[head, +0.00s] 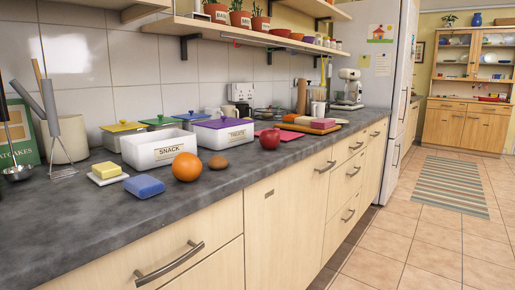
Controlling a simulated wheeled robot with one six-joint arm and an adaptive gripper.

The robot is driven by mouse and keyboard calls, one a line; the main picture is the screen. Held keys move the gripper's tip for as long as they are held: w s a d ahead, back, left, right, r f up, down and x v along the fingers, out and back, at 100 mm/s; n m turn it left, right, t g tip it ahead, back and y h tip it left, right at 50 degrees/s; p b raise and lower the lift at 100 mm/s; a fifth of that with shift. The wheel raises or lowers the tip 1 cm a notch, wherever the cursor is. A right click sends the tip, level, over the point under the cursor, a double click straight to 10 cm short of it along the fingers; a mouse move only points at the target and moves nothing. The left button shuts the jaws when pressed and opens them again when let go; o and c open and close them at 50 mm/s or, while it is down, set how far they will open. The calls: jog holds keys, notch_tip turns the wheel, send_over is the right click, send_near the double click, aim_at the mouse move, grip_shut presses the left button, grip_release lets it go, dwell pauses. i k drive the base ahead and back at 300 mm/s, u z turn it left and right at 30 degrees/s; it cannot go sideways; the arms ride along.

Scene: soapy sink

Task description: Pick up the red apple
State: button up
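The red apple (270,139) rests on the dark grey countertop, near its front edge and around the middle of the picture. It stands clear, with nothing on top of it. A small brown egg-shaped thing (219,162) and an orange (186,167) lie to its left, nearer to me. A pinkish-red flat board or cloth (283,135) lies just behind and to the right of the apple. My gripper does not show in the head view.
A white SNACK box (159,158), a purple-lidded box (221,143), a blue sponge (144,186) and a yellow block on a dish (107,170) stand to the left. A wooden board (308,126) lies right of the apple. A shelf (240,33) overhangs the back. The floor at right is open.

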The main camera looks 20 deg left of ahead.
aim_at(269, 139)
jog(key=u, duration=1.3)
